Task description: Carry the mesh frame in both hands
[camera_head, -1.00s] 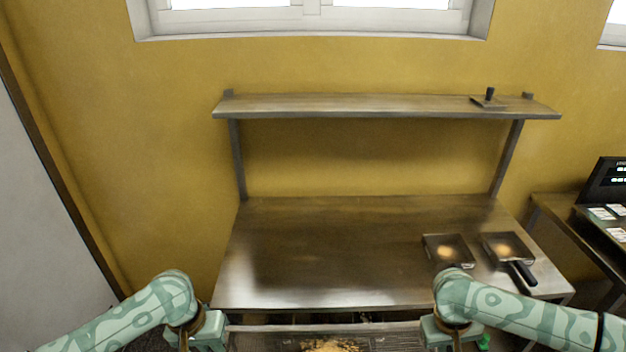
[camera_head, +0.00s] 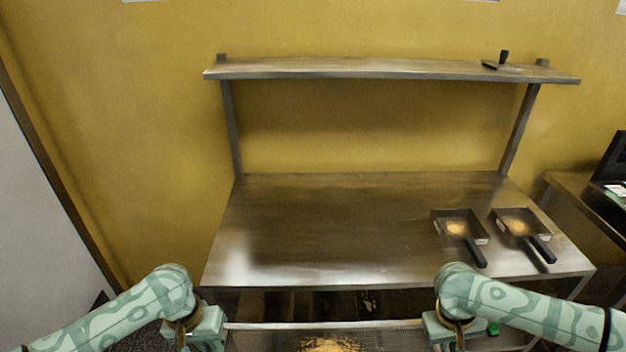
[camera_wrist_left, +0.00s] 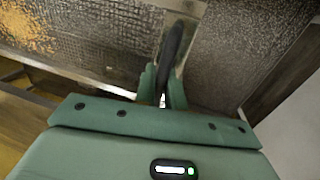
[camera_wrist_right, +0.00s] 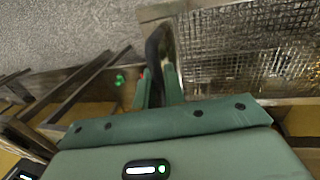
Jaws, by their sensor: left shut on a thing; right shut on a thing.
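The mesh frame (camera_head: 290,326) is a metal-rimmed wire mesh at the bottom of the head view, with a patch of golden crumbs (camera_head: 330,345) on it. My left gripper (camera_wrist_left: 163,98) is shut on a dark handle at one end of the frame. The mesh and some crumbs (camera_wrist_left: 28,32) show beside it in the left wrist view. My right gripper (camera_wrist_right: 158,98) is shut on the dark handle (camera_wrist_right: 157,45) at the other end. The mesh (camera_wrist_right: 240,50) shows to its right. The fingertips are out of sight in the head view.
A steel table (camera_head: 340,230) stands ahead, mostly bare at left and middle. Two small pans with dark handles, one here (camera_head: 460,226) and one here (camera_head: 522,226), sit at its right. A raised shelf (camera_head: 390,68) holds a scraper-like tool (camera_head: 503,64). A side table (camera_head: 575,195) stands right.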

